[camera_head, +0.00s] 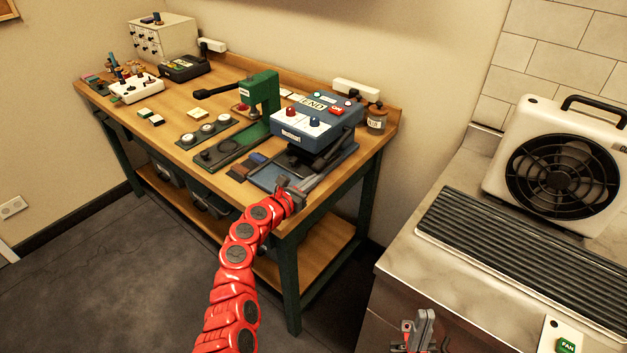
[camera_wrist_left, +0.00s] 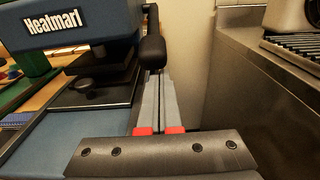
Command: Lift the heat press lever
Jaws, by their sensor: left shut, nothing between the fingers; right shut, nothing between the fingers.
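The blue heat press (camera_head: 300,125) stands at the right front of the wooden table, with its upper block above a base plate (camera_head: 270,178). Its label shows large in the left wrist view, on the upper block (camera_wrist_left: 70,20). The lever's black grip (camera_wrist_left: 152,48) is at the block's right side, just past my left fingertips; whether they touch is unclear. My left gripper (camera_head: 318,178) is shut and empty, low at the press's front right. In the left wrist view its grey fingers (camera_wrist_left: 157,85) point at the grip. My right gripper (camera_head: 420,328) is shut and empty, by the steel counter.
A green press (camera_head: 262,92) stands left of the heat press. A jar (camera_head: 377,120) is close behind it on the right. A steel counter with a fan (camera_head: 562,170) and a ridged grate (camera_head: 520,255) is at the right, across a narrow gap.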

